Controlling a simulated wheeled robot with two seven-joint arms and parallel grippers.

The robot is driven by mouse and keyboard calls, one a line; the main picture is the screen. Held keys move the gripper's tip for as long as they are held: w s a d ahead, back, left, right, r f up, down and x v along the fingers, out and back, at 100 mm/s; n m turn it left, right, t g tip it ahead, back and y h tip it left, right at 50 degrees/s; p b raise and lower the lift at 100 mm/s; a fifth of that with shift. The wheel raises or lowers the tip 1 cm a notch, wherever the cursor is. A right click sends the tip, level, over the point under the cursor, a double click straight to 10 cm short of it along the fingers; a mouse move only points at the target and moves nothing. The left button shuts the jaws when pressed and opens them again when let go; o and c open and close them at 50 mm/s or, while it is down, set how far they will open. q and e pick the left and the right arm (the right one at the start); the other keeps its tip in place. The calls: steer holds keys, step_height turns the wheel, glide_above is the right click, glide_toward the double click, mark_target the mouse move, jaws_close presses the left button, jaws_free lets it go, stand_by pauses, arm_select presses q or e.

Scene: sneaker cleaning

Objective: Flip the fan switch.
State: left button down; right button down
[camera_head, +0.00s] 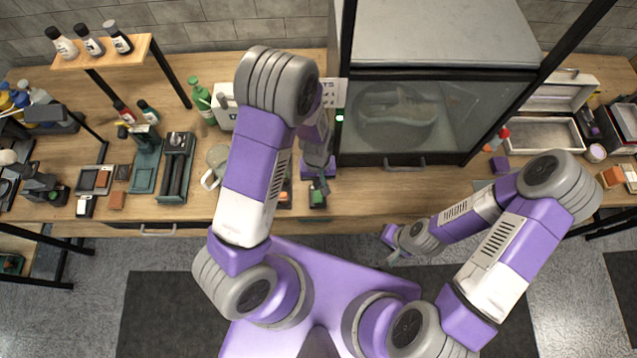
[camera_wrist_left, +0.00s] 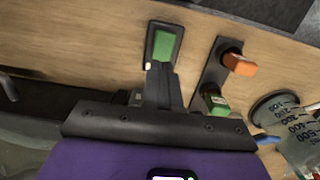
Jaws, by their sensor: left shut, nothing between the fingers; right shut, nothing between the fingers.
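A green rocker switch in a dark housing (camera_wrist_left: 163,45) sits on the wooden table; it also shows near the table's front edge in the head view (camera_head: 317,199). My left gripper (camera_wrist_left: 158,70) is shut and empty, its tips at the near end of this switch. Whether they touch it I cannot tell. In the head view the left gripper (camera_head: 321,188) points down just behind the switch. Beside it stands a dark plate with an orange part (camera_wrist_left: 240,64) and a green part (camera_wrist_left: 215,103). My right gripper (camera_head: 391,256) is shut and empty, in front of the table.
A glass-fronted cabinet (camera_head: 420,110) with a shoe inside stands right of my left gripper. A measuring cup (camera_wrist_left: 290,115) stands near the switches. Bottles, tools and small trays fill the left of the table (camera_head: 380,205); open boxes (camera_head: 545,135) stand on the right.

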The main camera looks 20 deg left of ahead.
arm_select(q)
step_height(320, 180, up, 10)
steer(key=w, duration=0.1)
steer(key=shift+w+a, duration=0.2)
steer(key=shift+a, duration=0.15)
stand_by(0.3)
